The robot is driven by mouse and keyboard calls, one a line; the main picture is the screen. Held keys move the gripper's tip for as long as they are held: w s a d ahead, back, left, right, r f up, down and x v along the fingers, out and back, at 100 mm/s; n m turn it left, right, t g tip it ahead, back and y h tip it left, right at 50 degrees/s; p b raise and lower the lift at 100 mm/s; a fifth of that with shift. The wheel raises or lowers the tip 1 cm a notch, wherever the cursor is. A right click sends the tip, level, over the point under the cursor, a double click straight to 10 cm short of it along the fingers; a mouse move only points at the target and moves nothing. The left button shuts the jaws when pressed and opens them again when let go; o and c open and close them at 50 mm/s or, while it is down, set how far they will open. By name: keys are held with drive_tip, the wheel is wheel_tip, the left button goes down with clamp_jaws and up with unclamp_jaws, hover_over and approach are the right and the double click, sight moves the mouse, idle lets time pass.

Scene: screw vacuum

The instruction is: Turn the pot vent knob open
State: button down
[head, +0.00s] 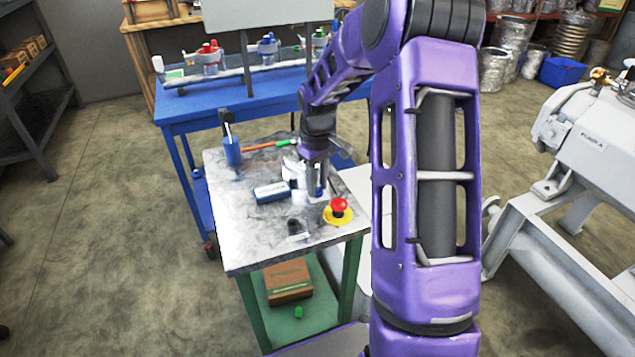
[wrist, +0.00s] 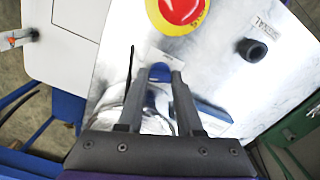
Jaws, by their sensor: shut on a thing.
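A blue knob (wrist: 159,72) stands on the grey metal worktop (wrist: 222,62), beside a small white label (wrist: 166,56), and I take it for the pot vent knob. In the wrist view, my gripper (wrist: 160,77) has its two dark fingers on either side of the blue knob, shut on it. In the head view, my gripper (head: 317,190) reaches down to the worktop (head: 240,232) behind the red button. There the fingers hide most of the knob, and I cannot tell how far it is turned.
A red button (head: 338,205) on a yellow base is close to my gripper. A black knob (wrist: 252,51) sits near the worktop's front. A blue table (head: 205,108) is behind.

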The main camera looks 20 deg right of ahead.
sight(317, 187)
drive_tip(key=shift+m, duration=2.1)
drive_tip(key=c, duration=0.6)
unclamp_jaws()
drive_tip(key=shift+o, duration=0.2)
drive_tip(key=shift+r+p, duration=0.1)
drive_tip(key=shift+p, duration=0.2)
wheel_tip(317, 187, up, 17)
drive_tip(key=p, duration=0.3)
drive_tip(key=shift+r, duration=0.15)
